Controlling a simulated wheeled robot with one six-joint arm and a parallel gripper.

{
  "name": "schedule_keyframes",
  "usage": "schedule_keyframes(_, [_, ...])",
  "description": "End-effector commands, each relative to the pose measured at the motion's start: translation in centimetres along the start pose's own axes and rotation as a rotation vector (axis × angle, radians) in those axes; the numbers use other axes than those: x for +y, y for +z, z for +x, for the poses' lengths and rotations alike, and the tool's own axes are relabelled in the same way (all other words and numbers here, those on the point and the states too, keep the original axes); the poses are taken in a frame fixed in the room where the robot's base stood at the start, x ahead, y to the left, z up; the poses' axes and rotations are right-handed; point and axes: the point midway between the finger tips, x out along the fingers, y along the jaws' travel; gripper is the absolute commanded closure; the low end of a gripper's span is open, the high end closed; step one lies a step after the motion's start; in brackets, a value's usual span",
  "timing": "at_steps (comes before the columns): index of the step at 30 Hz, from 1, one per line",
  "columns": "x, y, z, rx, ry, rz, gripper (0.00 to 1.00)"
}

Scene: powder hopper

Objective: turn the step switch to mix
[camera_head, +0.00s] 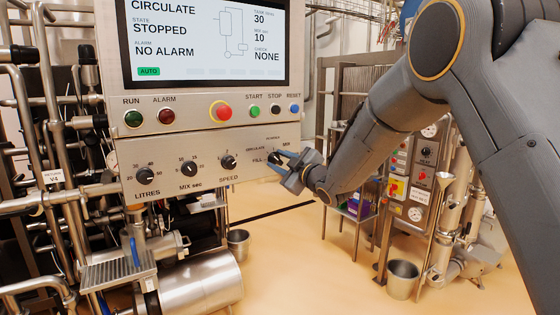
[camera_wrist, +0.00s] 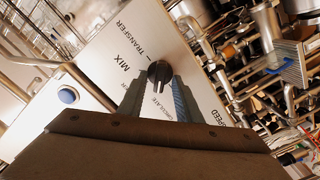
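The step switch (camera_wrist: 159,71) is a dark round knob on the grey panel. Its labels in the wrist view include MIX, TRANSFER and CIRCULATE. Its grip bar points down in that view, toward the CIRCULATE lettering. My gripper (camera_wrist: 160,84) has one finger on each side of the knob, with thin gaps visible beside it; firm contact cannot be made out. In the head view my gripper (camera_head: 283,161) is at the panel's lower right, largely covering the switch. The screen (camera_head: 205,42) reads CIRCULATE, STOPPED, NO ALARM, with a green AUTO tag.
The LITRES (camera_head: 141,177), MIX sec (camera_head: 190,169) and SPEED (camera_head: 228,162) knobs sit left of my gripper. A red stop button (camera_head: 222,111) and the START button (camera_head: 254,111) are above. Pipes crowd the left; a steel bucket (camera_head: 402,277) stands on the floor.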

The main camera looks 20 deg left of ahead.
Motion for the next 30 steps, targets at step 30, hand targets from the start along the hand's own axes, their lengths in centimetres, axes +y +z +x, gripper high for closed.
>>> schedule_keyframes(30, [-0.01, 0.25, -0.05, -0.002, 0.000, 0.253, 1.00])
